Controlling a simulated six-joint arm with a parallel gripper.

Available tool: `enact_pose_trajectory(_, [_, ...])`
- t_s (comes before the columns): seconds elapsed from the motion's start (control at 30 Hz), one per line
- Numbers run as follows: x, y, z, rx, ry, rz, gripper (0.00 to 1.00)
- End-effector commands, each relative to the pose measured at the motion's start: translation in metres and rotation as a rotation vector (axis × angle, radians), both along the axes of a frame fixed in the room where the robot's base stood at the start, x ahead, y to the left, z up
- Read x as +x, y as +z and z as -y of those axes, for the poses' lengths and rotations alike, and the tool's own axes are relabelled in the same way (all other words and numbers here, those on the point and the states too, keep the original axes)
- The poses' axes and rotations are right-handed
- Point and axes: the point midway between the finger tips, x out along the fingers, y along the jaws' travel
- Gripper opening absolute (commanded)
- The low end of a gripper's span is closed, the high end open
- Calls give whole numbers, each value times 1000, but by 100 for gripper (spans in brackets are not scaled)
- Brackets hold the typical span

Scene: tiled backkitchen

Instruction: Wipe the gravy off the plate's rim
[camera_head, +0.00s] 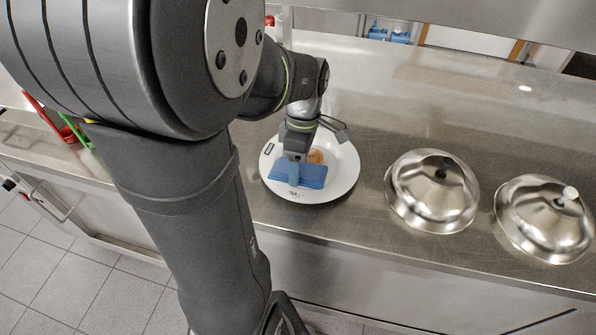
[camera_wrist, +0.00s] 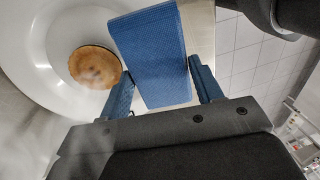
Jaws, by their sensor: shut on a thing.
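A wide white plate (camera_head: 345,178) lies on the steel counter, with a round brown piece of food (camera_head: 316,156) in its well. The plate and the brown food (camera_wrist: 95,67) also show at the left of the wrist view. My gripper (camera_head: 294,172) is over the plate's front part, its fingers shut on a blue cloth or pad (camera_head: 312,176). The pad (camera_wrist: 152,50) stands out between the two blue fingers in the wrist view. Small dark marks (camera_head: 297,194) show on the front rim; I cannot tell if they are gravy. A dark outlined mark sits on the left rim. The pad hides part of the plate.
Two shiny domed lids (camera_head: 433,190) and (camera_head: 545,218) stand on the counter right of the plate. Red and green handled things (camera_head: 70,130) lie at the far left. The counter behind the plate and lids is clear. The counter's front edge runs close before the plate.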

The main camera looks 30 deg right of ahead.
Motion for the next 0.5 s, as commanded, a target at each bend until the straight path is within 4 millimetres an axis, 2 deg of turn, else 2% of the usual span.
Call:
enact_pose_trajectory(0.2, [2, 18, 2, -1, 0, 1, 41])
enact_pose_trajectory(0.5, [2, 20, 3, 0, 0, 0, 41])
